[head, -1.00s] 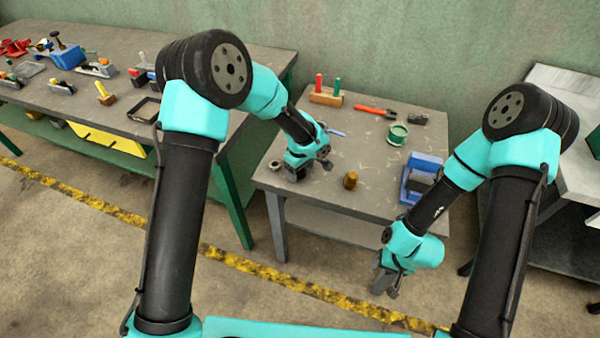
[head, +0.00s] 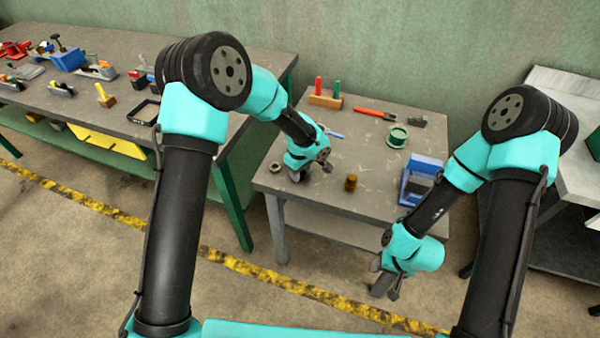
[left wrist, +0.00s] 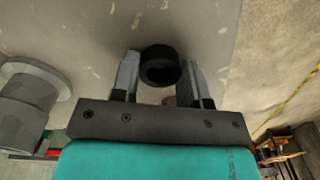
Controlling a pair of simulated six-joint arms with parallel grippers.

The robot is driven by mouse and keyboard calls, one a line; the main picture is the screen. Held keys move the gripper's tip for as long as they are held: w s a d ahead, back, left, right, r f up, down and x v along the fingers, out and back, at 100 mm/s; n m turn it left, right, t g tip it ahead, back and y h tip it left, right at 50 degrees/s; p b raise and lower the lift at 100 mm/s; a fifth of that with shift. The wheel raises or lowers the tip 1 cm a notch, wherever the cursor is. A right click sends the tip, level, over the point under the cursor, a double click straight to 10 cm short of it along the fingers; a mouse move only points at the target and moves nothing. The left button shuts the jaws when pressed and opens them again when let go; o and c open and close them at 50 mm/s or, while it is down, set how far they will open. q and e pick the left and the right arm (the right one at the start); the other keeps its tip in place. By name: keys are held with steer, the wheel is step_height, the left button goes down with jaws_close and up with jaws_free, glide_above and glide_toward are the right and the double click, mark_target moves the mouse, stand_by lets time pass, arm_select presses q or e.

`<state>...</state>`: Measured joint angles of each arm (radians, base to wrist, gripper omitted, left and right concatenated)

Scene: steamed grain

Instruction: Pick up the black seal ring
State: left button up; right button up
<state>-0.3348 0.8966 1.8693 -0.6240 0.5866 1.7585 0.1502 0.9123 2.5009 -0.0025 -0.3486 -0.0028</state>
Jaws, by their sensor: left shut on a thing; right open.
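The black seal ring (left wrist: 160,52) shows in the left wrist view between the two grey fingers of my left gripper (left wrist: 162,64). The fingers are shut on its sides. In the head view my left gripper (head: 311,170) is low over the left part of the small grey table (head: 330,200), and the ring cannot be made out there. I cannot tell whether the ring is clear of the tabletop. My right gripper (head: 384,284) is open and empty, in front of the table's near right edge.
A grey stepped part (left wrist: 32,92) stands left of the ring in the left wrist view. On the table are a brass cylinder (head: 351,183), a blue holder (head: 421,178), a green spool (head: 397,136), a red-handled tool (head: 374,113) and a wooden block (head: 325,101) with upright handles.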

arm_select(q)
steer(key=shift+r, duration=0.65)
step_height(320, 180, up, 2)
steer(key=s+d+r, duration=0.1)
steer(key=s, duration=1.5)
steer(key=shift+d+r, duration=0.2)
steer(key=shift+r, duration=0.05)
